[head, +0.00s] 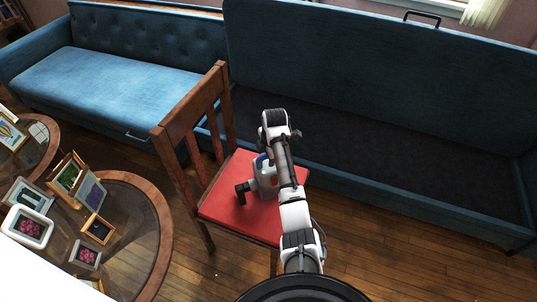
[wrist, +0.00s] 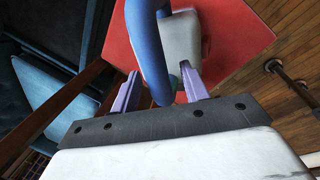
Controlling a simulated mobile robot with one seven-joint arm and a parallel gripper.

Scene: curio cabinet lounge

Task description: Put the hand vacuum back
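The hand vacuum (head: 266,176) is a grey-white body with a blue handle and a dark nozzle (head: 243,191) pointing left. It rests on the red seat of a wooden chair (head: 222,205), partly hidden by my arm. In the wrist view the blue handle (wrist: 149,45) and the pale body (wrist: 181,42) show close up. My gripper (wrist: 160,82) has its two purple fingers apart, one on each side of the handle. A gap shows between the handle and the right finger. In the head view the fingers are hidden behind my arm.
Behind the chair, a blue sofa has its right section raised, with a dark hollow (head: 400,150) below; the left seat (head: 110,85) is flat. A glass-topped table (head: 150,215) with several picture frames stands left. Wooden floor (head: 400,255) is clear at the right.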

